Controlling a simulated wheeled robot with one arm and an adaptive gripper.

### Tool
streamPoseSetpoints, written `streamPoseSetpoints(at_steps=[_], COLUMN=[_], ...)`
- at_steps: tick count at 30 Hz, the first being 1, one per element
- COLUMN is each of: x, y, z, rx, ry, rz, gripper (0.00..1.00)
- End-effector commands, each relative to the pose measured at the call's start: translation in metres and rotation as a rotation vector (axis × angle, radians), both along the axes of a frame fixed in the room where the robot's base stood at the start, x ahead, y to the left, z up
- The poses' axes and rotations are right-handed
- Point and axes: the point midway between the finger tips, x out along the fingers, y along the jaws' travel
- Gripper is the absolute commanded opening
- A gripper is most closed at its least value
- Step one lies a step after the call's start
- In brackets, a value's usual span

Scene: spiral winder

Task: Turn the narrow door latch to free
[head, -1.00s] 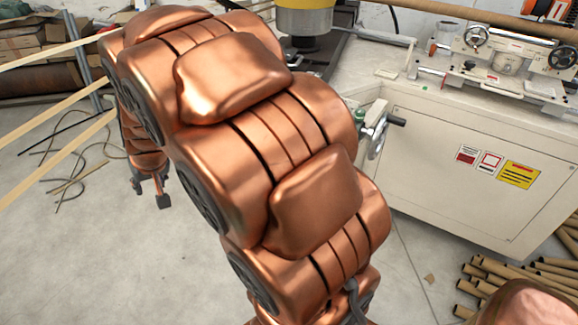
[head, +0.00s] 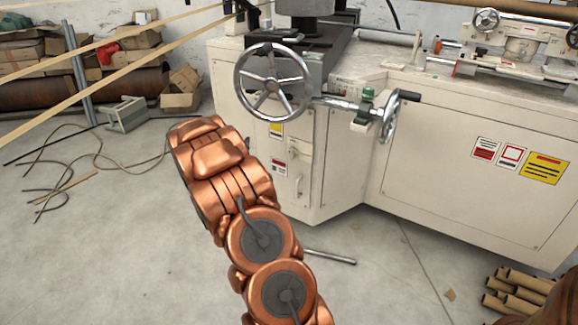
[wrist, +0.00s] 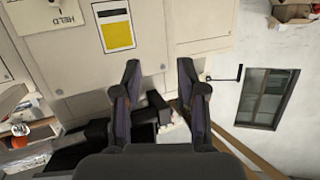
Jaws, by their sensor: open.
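The narrow door (head: 302,150) is a cream panel on the machine's front, below and right of the large handwheel. A small metal latch handle (head: 298,184) hangs about upright near its lower part. In the wrist view, a plate reading HELD (wrist: 48,16) is cut off at the top left; I cannot make out the latch there. My gripper (wrist: 159,80) is open and empty in the wrist view, its two fingers well apart in front of the cream panel. In the head view my arm hides the gripper.
A large handwheel (head: 272,84) and a smaller crank wheel (head: 390,117) stick out of the machine. A yellow label (wrist: 115,31) is on the panel above my fingers. Loose cables (head: 88,158) and a metal bar (head: 330,257) lie on the floor.

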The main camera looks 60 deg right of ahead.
Motion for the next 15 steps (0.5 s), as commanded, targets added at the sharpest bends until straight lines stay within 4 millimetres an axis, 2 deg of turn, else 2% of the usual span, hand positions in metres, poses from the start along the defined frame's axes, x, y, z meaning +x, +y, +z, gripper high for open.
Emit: streamPoseSetpoints(at_steps=[1, 6, 11, 15], x=[-0.012, -0.056, -0.087, -0.099], y=[-0.018, -0.064, -0.085, -0.093], z=[-0.031, -0.076, -0.101, -0.106], rx=[-0.032, -0.143, -0.209, -0.238], ry=[-0.001, 0.000, 0.009, 0.012], rz=[-0.055, -0.228, -0.334, -0.377], gripper=[0.42, 0.42, 0.42, 0.42])
